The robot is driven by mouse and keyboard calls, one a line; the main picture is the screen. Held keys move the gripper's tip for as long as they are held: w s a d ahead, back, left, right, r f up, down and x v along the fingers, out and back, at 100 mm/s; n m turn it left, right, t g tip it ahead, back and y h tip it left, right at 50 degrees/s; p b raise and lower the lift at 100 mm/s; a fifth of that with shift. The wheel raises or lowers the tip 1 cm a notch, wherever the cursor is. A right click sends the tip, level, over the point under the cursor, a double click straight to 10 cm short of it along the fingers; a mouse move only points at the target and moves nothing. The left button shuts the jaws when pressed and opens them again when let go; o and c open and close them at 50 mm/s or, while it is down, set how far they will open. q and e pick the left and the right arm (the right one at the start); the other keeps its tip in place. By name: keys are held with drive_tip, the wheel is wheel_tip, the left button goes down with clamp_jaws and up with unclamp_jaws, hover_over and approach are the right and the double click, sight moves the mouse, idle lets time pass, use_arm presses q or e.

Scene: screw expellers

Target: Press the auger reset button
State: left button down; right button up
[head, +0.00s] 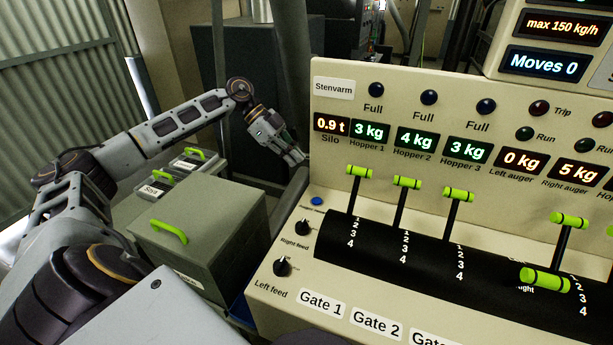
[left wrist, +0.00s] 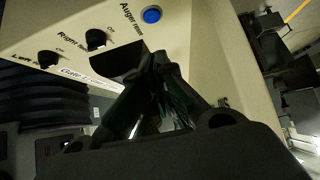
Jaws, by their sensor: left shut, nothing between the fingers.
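The auger reset button (head: 316,201) is a small blue round button on the cream panel, left of the gate levers and above the Right feed knob. In the left wrist view the button (left wrist: 151,15) shows near the top, beside the text "Auger reset". My left gripper (head: 300,157) is shut and empty. In the head view it is above and slightly left of the button, apart from it. In the left wrist view the closed fingertips (left wrist: 160,62) appear below the button, with a gap between them. My right gripper is not in view.
The Right feed knob (head: 303,227) and Left feed knob (head: 283,265) sit below the button. Green-handled levers (head: 360,171) stand to its right on a black curved cover. A grey box with a green handle (head: 169,230) is left of the panel.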

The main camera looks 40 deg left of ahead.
use_arm(q)
hover_over(315, 200)
wheel_tip(315, 200, down, 7)
drive_tip(key=shift+a+r, duration=0.1)
drive_tip(key=shift+r, duration=0.05)
wheel_tip(315, 200, down, 3)
drive_tip(key=shift+r, duration=0.1)
drive_tip(key=shift+f, duration=0.75)
drive_tip(key=shift+f, duration=0.1)
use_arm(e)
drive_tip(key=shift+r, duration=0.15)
